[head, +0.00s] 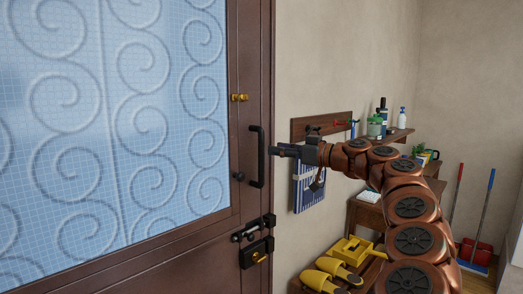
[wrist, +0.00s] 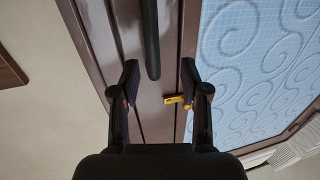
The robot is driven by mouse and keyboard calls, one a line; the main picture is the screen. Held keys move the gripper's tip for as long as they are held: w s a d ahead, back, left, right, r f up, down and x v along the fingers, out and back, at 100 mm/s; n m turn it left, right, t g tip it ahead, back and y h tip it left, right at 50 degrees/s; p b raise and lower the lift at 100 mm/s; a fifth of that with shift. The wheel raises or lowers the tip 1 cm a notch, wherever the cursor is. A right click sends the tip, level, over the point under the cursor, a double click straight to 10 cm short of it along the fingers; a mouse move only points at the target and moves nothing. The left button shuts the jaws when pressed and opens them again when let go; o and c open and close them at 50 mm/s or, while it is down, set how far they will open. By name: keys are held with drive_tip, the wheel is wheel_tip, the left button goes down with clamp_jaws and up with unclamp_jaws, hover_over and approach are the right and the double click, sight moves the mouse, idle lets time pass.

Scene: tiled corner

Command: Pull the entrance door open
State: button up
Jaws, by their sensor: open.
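The entrance door (head: 180,222) fills the left of the head view, brown-framed with a blue scroll-patterned pane; it appears shut. Its black vertical bar handle (head: 257,156) is on the right stile. My gripper (head: 277,151) is just right of the handle, pointing at it. In the wrist view my gripper (wrist: 159,76) is open and empty, and the handle (wrist: 151,40) shows in line with the gap between the fingers. I cannot tell whether the bar is inside the gap or just ahead. The door frame (wrist: 93,40) also shows there.
A brass latch (head: 239,97) is above the handle, and a dark bolt and lock (head: 257,252) below.

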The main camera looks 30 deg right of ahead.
drive_tip(key=d+p+x, duration=0.1)
drive_tip(key=p+x, duration=0.1)
drive_tip(key=x, duration=0.5)
drive_tip(key=shift+w+f, duration=0.15)
drive_tip(key=shift+w, duration=0.15)
drive_tip(key=shift+a, duration=0.15)
clamp_jaws()
idle(0.5)
